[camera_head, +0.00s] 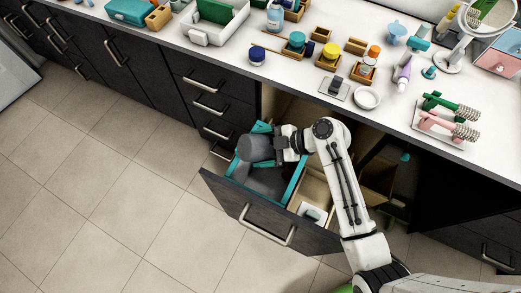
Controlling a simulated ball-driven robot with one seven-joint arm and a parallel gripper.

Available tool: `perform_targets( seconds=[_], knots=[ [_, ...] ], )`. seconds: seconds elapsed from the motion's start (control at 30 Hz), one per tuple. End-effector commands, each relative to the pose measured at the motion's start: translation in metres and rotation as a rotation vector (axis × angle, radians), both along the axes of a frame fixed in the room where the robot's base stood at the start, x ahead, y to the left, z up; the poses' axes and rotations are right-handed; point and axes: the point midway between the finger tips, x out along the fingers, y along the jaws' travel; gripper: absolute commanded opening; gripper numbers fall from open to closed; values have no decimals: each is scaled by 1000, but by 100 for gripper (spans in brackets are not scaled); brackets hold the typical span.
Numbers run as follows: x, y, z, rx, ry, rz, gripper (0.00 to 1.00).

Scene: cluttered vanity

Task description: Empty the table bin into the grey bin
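My gripper (281,146) is low over an open drawer under the counter, at the centre. It is against a dark grey, rounded container (256,148), which looks like the table bin and lies tilted on its side. The fingers seem closed on its right end, though their tips are partly hidden. Below it in the drawer's left part is another dark grey shape (266,181) inside teal walls, perhaps the grey bin. I cannot make out its opening or any contents. A teal piece (262,127) shows just behind the container.
The open drawer (262,222) juts over the tiled floor; its right part holds a small white and teal item (311,212). The counter (240,34) above is cluttered with jars, wooden trays, a mirror (476,22) and brushes. The floor at left is clear.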

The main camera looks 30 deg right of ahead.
Motion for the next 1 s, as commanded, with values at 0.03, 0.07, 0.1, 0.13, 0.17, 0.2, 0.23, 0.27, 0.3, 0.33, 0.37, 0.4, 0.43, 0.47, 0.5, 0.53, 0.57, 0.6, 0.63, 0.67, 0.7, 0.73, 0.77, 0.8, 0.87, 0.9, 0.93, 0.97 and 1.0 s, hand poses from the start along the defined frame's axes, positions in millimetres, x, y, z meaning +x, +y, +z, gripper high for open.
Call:
perform_targets(
  seconds=[0.03, 0.07, 0.1, 0.13, 0.17, 0.2, 0.23, 0.27, 0.3, 0.33, 0.37, 0.4, 0.43, 0.47, 0.5, 0.53, 0.57, 0.6, 0.63, 0.67, 0.7, 0.73, 0.77, 0.8, 0.87, 0.9, 0.93, 0.97, 1.0],
  knots=[
    [1, -1, -6, 28, -6, -2, 71],
    [1, -2, -7, 45, -10, -3, 71],
    [0, -2, -7, 68, -14, -2, 71],
    [0, -3, -7, 85, -17, -1, 71],
    [0, -3, -8, 100, -18, -2, 71],
    [0, -3, -9, 123, -22, -2, 71],
    [0, -3, -9, 139, -25, -2, 71],
    [0, -3, -9, 156, -27, -2, 71],
    [0, -4, -10, 177, -31, 0, 71],
    [0, -4, -10, 193, -34, -1, 71],
    [0, -4, -13, 198, -35, 0, 71],
    [0, -3, -17, 195, -33, 1, 71],
    [0, -3, -21, 194, -33, 1, 71],
    [0, -3, -24, 194, -33, 1, 71],
    [0, -3, -28, 193, -33, 1, 71],
    [0, -3, -31, 193, -33, 1, 71],
    [0, -3, -34, 193, -33, 1, 71],
    [0, -3, -38, 193, -33, 1, 71],
    [0, -3, -40, 193, -33, 1, 71],
    [0, -3, -42, 193, -33, 1, 71],
    [0, -3, -45, 192, -33, 1, 71],
    [0, -3, -47, 192, -33, 1, 71],
    [0, -3, -49, 192, -33, 1, 71],
    [0, -3, -50, 192, -33, 1, 71],
    [0, -3, -52, 192, -33, 1, 71],
    [0, -3, -53, 192, -33, 1, 71],
    [0, -3, -54, 192, -33, 1, 71],
    [0, -3, -54, 192, -33, 1, 71],
    [0, -3, -54, 192, -33, 1, 71]
  ],
)
